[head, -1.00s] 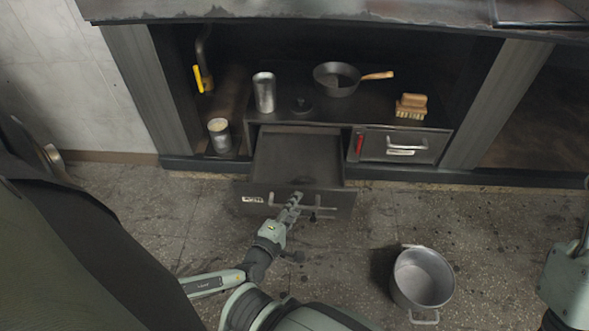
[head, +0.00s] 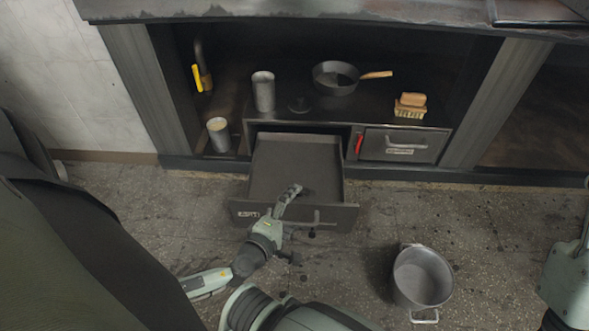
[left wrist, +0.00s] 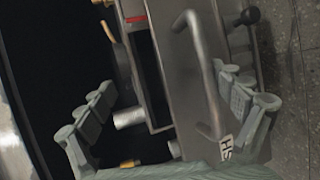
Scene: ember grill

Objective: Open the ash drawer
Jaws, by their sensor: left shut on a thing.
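The ash drawer (head: 290,165) is pulled well out of the lower cabinet, and its empty floor shows. Its front (head: 345,215) carries a small white label at the left and a bar handle (head: 318,223). In the left wrist view, the front, handle (left wrist: 203,65) and label (left wrist: 226,148) show between and beside the fingers of my left gripper (left wrist: 170,115); the exact contact is hard to see. My right gripper is out of view.
A grey pot (head: 423,275) stands on the floor right of the drawer. A shut drawer (head: 405,146) is to the right. A pan (head: 336,78), metal cylinder (head: 263,92) and brush (head: 410,105) sit above; a can (head: 219,135) is at left. Floor between drawer and pot is clear.

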